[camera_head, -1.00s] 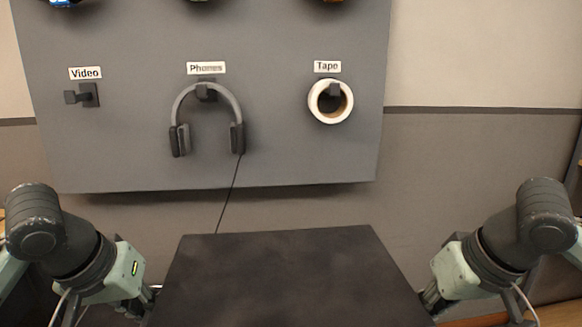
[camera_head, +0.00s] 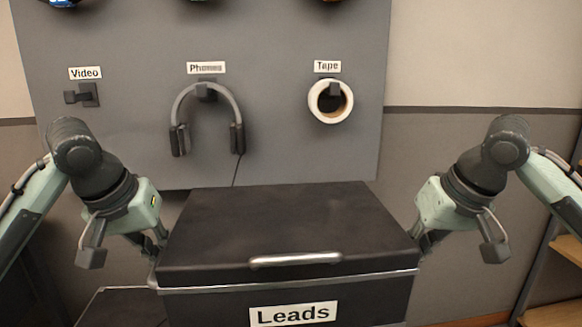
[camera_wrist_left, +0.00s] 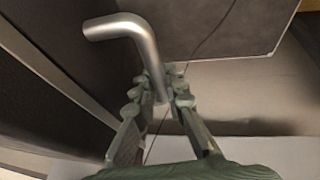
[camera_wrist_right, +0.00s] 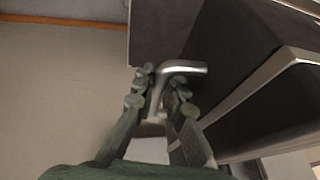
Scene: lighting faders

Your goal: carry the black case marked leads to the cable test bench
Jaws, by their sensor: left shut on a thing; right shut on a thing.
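The black case (camera_head: 290,222) with a white "Leads" label (camera_head: 293,313) is in front of me in the head view, lid closed, a silver latch bar on its front. My left gripper (camera_head: 157,250) is at its left side. In the left wrist view the fingers (camera_wrist_left: 160,85) are shut on a silver side handle (camera_wrist_left: 130,30). My right gripper (camera_head: 425,247) is at its right side. In the right wrist view the fingers (camera_wrist_right: 160,85) are shut on the other silver handle (camera_wrist_right: 185,67). The case looks about level. Its underside is out of view.
A grey pegboard (camera_head: 280,120) is on the wall behind the case, with headphones (camera_head: 207,115) and a tape roll (camera_head: 330,101). A dark flat-topped object (camera_head: 120,308) shows at lower left. Wooden shelves (camera_head: 565,252) stand at right.

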